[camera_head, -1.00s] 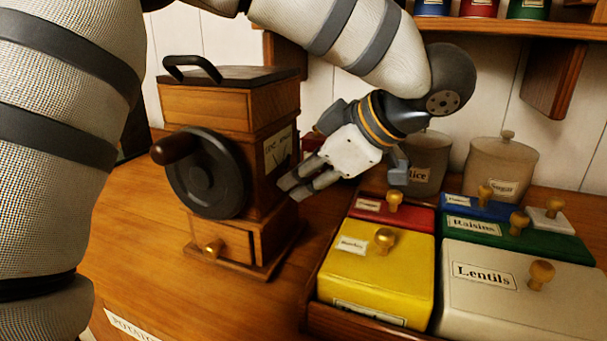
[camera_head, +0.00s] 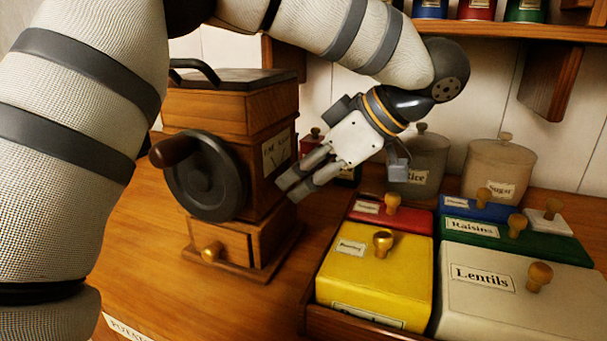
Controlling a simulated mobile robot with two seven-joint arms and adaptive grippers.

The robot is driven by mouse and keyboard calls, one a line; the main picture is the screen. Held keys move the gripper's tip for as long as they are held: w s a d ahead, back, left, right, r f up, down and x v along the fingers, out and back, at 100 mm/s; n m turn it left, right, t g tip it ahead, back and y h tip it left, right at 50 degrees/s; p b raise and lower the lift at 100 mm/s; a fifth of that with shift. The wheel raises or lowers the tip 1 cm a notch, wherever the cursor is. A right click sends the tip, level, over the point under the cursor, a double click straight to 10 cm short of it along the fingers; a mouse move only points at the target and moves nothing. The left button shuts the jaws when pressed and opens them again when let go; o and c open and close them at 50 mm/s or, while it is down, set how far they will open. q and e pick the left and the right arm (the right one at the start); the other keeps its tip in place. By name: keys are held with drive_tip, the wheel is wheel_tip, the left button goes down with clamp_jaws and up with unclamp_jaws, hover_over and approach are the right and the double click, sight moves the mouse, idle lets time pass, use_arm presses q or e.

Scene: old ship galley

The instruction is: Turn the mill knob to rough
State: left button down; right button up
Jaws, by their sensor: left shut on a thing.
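The wooden mill (camera_head: 235,110) stands on the counter at left, with a black crank wheel (camera_head: 207,178) on its front and a small drawer below. A pale label with a dial (camera_head: 277,152) is on its right side; its lettering is too small to read fully. My left gripper (camera_head: 291,188) comes in from the right, its fingertips against that side just below the label. It is shut on the mill knob, which the fingers hide. Where the knob points cannot be told. My right gripper is not in view.
A wooden tray (camera_head: 309,300) of lidded boxes, including yellow (camera_head: 375,280), green Raisins and Lentils (camera_head: 500,290), stands to the right. Rice (camera_head: 428,160) and Sugar (camera_head: 498,170) jars stand behind. A shelf (camera_head: 510,28) is above. Some counter (camera_head: 160,290) is bare before the mill.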

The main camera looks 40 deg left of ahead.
use_arm(q)
drive_tip(key=c, duration=1.3)
unclamp_jaws()
drive_tip(key=v, duration=1.2)
drive_tip(key=shift+s, duration=0.1)
